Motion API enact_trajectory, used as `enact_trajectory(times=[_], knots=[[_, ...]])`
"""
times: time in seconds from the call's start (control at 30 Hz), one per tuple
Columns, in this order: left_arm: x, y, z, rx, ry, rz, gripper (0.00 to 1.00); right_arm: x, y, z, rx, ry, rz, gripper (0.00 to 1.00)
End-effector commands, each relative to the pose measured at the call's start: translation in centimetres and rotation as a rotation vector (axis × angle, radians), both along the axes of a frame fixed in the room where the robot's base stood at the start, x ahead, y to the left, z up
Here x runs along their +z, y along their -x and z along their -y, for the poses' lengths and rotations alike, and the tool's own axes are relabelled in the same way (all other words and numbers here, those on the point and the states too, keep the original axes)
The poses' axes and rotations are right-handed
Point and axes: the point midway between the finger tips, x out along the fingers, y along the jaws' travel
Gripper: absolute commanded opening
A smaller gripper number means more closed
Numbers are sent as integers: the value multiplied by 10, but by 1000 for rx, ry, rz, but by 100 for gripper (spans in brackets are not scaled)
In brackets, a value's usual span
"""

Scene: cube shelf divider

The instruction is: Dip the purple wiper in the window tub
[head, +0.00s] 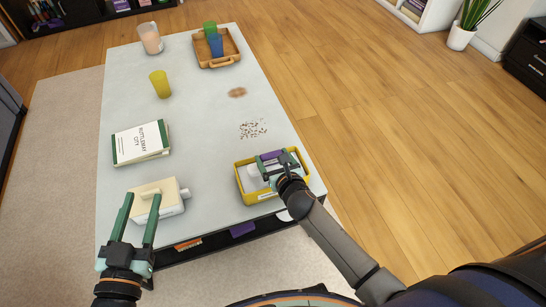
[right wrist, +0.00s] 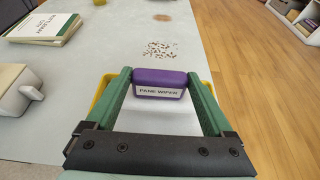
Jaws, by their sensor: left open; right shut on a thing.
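The purple wiper (head: 268,156), labelled "PANE WIPER" in the right wrist view (right wrist: 160,77), is between the fingers of my right gripper (head: 277,160). The gripper is shut on it. The yellow tub (head: 241,181), which I take as the window tub, stands at the table's near right corner. The wiper and gripper are over the tub; I cannot tell whether the wiper touches its contents. The tub's yellow edge shows beside the fingers in the right wrist view (right wrist: 101,90). My left gripper (head: 141,203) is open and empty, near the cream box's near side.
The cream box (head: 170,195) with a spout-like knob and a book (head: 140,143) lie on the left. Brown crumbs (head: 253,129) and a brown stain (head: 237,92) mark the table. A yellow cup (head: 160,84), a glass (head: 150,38) and a wooden tray (head: 227,61) with cups stand farther back.

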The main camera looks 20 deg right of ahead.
Motion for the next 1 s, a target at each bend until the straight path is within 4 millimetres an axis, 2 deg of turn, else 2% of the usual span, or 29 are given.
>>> enact_trajectory(times=[1.0], knots=[[-13,0,0,0,0,0,50,-15,0,0,1,1,1,20]])
